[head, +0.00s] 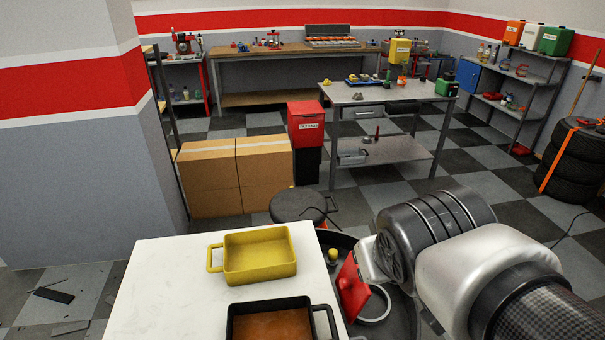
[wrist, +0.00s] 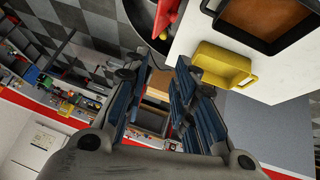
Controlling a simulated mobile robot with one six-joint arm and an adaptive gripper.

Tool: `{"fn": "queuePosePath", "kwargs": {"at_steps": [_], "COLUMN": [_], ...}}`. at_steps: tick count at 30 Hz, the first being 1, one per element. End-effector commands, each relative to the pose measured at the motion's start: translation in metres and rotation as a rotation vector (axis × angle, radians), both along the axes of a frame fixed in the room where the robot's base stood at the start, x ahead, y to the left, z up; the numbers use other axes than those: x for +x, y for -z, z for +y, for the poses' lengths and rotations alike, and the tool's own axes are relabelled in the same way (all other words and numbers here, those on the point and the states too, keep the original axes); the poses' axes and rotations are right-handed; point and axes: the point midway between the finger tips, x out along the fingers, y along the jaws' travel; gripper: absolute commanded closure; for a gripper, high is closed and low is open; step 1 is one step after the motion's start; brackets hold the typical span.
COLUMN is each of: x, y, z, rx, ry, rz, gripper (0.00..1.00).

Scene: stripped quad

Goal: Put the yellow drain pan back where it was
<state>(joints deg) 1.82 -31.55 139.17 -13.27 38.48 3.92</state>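The yellow drain pan (head: 260,258), a shallow rectangular pan with a loop handle on its left, sits upright on a white top (head: 160,280). It also shows in the wrist view, where the yellow pan (wrist: 221,66) lies on the white surface right of my fingers. My gripper (wrist: 153,75) is open, with a wide gap between its dark blue-padded fingers and nothing held. It is apart from the pan. In the head view only my arm shows at the lower right; the fingers cannot be made out there.
A black pan (head: 232,320) with brown contents stands on the white top in front of the yellow one. A round black stool (head: 298,204) and cardboard boxes (head: 208,180) stand beyond. A grey workbench (head: 385,94) holds small items. Stacked tyres (head: 575,165) are at right.

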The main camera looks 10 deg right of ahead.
Motion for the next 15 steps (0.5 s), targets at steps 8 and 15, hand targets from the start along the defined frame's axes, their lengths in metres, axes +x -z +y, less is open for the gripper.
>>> {"fn": "queuePosePath", "kwargs": {"at_steps": [8,15], "x": [-0.092,-0.098], "y": [0.034,0.036], "z": [0.041,0.045], "rx": [0.171,0.184], "ry": [0.003,0.000], "rz": [0.171,0.188], "gripper": [0.75,0.75]}}
